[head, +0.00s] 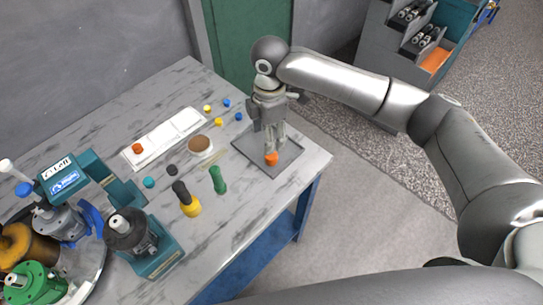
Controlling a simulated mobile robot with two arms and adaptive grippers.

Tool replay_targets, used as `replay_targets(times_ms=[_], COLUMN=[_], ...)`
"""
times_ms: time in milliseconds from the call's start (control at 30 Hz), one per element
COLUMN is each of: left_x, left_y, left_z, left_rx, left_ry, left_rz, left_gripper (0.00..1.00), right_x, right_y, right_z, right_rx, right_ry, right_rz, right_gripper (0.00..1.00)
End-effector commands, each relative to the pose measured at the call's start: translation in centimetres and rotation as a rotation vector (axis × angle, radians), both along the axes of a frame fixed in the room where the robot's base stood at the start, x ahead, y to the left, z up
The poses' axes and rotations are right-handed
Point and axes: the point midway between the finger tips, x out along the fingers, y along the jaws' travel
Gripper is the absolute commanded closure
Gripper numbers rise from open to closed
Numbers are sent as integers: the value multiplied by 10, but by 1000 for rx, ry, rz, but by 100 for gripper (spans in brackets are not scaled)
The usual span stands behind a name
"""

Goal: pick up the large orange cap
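An orange cap (271,159) is at the fingertips of my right gripper (272,148), over the dark grey mat (250,154) at the table's right end. The gripper points down, its fingers close together just above or around the cap. I cannot tell whether they grip it or whether the cap touches the mat. A second orange piece (137,148) lies on the white tray (160,142); it looks somewhat smaller. My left gripper is not in view.
Motors and a teal fixture (110,187) fill the table's left. The marble table's front right is clear.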

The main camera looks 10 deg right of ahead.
Motion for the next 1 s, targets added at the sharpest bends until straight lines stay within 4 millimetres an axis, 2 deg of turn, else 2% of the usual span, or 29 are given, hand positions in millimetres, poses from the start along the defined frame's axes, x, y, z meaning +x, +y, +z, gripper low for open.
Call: replay_targets(times_ms=[100, 167, 400, 667, 900, 1000], left_x=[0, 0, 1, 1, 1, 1], left_y=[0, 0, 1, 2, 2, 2], left_z=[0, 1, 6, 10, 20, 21], left_rx=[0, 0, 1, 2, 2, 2], left_ry=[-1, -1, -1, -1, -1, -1], left_rz=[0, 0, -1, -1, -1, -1], left_gripper=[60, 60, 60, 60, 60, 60], right_x=[7, 7, 7, 6, 4, 4], right_y=[-9, -10, -9, -7, -3, -3], right_z=[7, 4, -32, -54, -89, -97], right_rx=[-19, -23, -21, -21, -21, -20], right_ry=[2, 6, 6, 5, 4, 3], right_rz=[6, 6, 6, 7, 6, 6], right_gripper=[43, 43, 43, 43, 43, 43])
